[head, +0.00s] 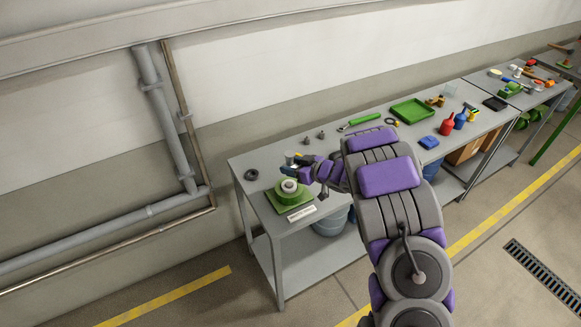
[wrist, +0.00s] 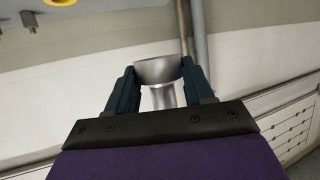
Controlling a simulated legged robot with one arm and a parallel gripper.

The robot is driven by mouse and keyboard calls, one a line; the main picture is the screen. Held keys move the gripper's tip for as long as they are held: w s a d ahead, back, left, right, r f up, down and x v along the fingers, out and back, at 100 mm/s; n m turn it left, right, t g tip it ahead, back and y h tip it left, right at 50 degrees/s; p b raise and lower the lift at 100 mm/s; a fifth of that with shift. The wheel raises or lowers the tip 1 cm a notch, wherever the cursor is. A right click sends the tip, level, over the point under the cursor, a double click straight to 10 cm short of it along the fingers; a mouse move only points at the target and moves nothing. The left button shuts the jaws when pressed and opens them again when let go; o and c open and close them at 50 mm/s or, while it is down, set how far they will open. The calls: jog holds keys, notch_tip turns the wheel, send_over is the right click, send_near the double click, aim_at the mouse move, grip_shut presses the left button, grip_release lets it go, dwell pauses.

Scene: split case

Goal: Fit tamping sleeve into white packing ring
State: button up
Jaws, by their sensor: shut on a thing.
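The tamping sleeve (wrist: 160,73) is a silvery metal piece with a wide flared end and a narrower body. My gripper (wrist: 157,85) is shut on it, with one dark finger on each side. In the head view the sleeve (head: 289,157) shows as a small pale spot at the tip of my gripper (head: 292,165). The sleeve appears above and apart from the ring; the exact height cannot be told. The ring is out of the wrist view.
The grey bench (head: 257,160) has a black ring (head: 251,174) at its left end. Two small grey parts (head: 313,137), a green-handled tool (head: 363,119) and a green tray (head: 411,110) lie further along. A label plate (head: 301,214) is in front of the holder. Wall pipes (head: 165,120) stand left.

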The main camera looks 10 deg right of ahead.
jog(key=shift+a, duration=0.4)
jog(key=shift+a+r+p, duration=0.1)
jog(key=shift+p, duration=0.3)
jog(key=shift+f+b, duration=0.8)
jog(key=shift+f, duration=2.05)
jog(key=shift+d+f, duration=0.15)
jog(key=shift+d, duration=0.05)
jog(key=shift+d, duration=0.2)
jog(key=shift+a, duration=0.2)
jog(key=shift+d, duration=0.1)
jog(key=shift+f, duration=0.35)
